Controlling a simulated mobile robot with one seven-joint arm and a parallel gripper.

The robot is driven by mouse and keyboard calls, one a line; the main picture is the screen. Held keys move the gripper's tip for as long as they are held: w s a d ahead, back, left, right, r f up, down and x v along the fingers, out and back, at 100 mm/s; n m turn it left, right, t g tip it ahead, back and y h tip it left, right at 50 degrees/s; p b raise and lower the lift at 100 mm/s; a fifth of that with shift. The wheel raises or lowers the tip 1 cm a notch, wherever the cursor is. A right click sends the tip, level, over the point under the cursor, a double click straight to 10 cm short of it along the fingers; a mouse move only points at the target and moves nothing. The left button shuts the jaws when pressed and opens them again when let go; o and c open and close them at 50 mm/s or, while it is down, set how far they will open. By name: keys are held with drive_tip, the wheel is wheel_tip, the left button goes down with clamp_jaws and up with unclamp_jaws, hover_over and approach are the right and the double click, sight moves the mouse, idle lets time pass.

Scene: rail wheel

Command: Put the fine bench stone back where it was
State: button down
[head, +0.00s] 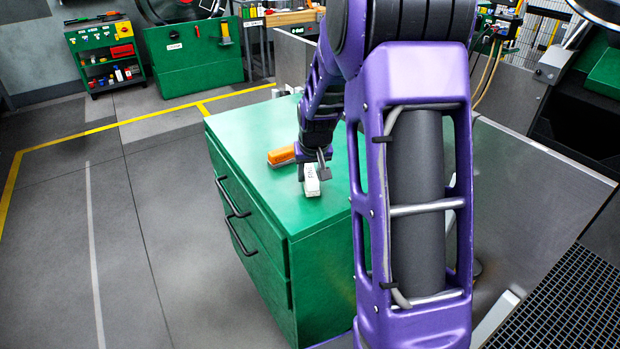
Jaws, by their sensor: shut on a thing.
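A small white block with dark lettering, which looks like the fine bench stone (311,186), is at the left front part of the green cabinet top (255,130). My gripper (314,172) points down and is shut on the stone. Whether the stone touches the cabinet top or hangs just above it I cannot tell. An orange block on a dark base (281,156) lies on the top just behind and left of my gripper. My purple arm hides much of the right part of the cabinet top.
The cabinet has dark drawer handles (238,228) on its left face. A small white item (277,92) shows at its back edge. A metal panel (540,185) stands to the right. A tool cart (105,55) stands far left. The floor at left is clear.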

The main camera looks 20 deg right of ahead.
drive_tip(key=shift+f, duration=0.4)
drive_tip(key=shift+f, duration=0.1)
drive_tip(key=shift+f, duration=0.15)
drive_tip(key=shift+c, duration=2.2)
unclamp_jaws()
drive_tip(key=shift+r, duration=0.45)
drive_tip(key=d+p+v, duration=0.1)
drive_tip(key=v, duration=1)
drive_tip(key=shift+s+a+r+p, duration=0.2)
drive_tip(key=shift+s+a+p, duration=0.1)
drive_tip(key=shift+a, duration=0.2)
drive_tip(key=shift+w, duration=0.1)
